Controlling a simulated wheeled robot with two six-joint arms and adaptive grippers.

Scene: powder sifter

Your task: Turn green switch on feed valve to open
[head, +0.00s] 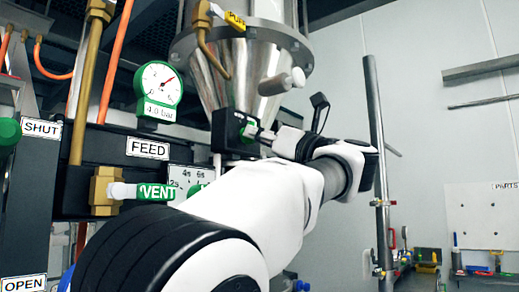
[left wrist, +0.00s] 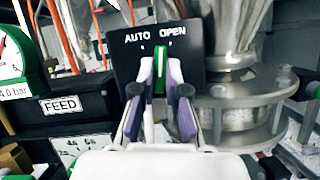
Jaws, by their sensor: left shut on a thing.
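The feed valve's switch box (head: 226,133) is black and sits against the lower part of the steel hopper. In the left wrist view its face (left wrist: 190,68) is marked AUTO on the left and OPEN on the right. The green switch (left wrist: 160,72) stands about upright in that view, below and between the two words; its exact setting is hard to read. My left gripper (head: 258,134) reaches the box from the right in the head view. Its fingers (left wrist: 160,92) are shut on the green switch, one on each side. My right gripper is not in view.
The steel hopper (head: 235,72) hangs above and beside the box, with a flange (left wrist: 238,110) close right of my fingers. A FEED label (head: 147,147), a pressure gauge (head: 161,83) and a green VENT handle (head: 155,193) are on the left. A grey post (head: 376,140) stands right.

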